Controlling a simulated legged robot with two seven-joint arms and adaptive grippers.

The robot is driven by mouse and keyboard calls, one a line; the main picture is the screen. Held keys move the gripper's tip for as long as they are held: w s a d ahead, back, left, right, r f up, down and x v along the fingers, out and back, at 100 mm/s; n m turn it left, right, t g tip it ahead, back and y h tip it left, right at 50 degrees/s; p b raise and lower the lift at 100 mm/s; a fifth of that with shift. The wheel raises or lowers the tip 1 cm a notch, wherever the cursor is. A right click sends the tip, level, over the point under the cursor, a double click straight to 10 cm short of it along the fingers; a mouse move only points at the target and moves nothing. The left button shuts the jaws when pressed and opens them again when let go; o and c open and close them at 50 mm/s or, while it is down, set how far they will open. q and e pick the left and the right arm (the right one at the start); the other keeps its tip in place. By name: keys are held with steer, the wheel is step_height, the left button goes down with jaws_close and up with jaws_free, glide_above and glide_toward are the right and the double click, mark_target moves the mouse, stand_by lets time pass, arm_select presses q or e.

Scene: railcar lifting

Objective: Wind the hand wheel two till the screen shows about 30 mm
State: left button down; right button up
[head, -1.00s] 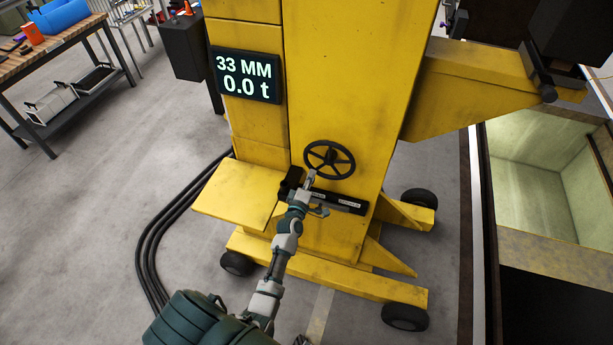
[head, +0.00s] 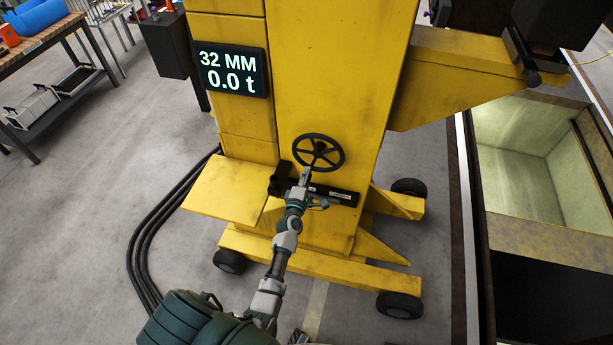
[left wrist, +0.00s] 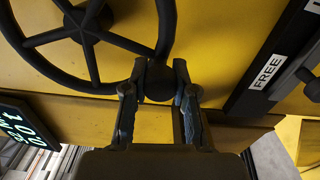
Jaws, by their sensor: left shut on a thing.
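The black spoked hand wheel (head: 319,152) is on the front of the yellow column. My left gripper (head: 308,174) is at the lower rim of the wheel. In the left wrist view, my left gripper (left wrist: 158,105) is shut on the wheel's dark handle knob (left wrist: 159,82), with a finger on each side of it. The wheel (left wrist: 92,40) fills the upper left of that view. The screen (head: 232,71) on the column reads 32 MM and 0.0 t.
A black bar with a white label (head: 335,193) sits just below the wheel; a FREE label (left wrist: 268,72) shows in the left wrist view. A yellow shelf (head: 225,190) juts out at left. Black cables (head: 150,235) lie on the floor. A pit (head: 520,180) is at right.

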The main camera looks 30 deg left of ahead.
arm_select(q)
steer(key=shift+s+f, duration=0.1)
steer(key=shift+f, duration=0.15)
steer(key=c, duration=0.9)
jaws_free()
steer(key=shift+r, duration=0.1)
steer(key=v, duration=1.1)
steer(key=shift+s, duration=0.4)
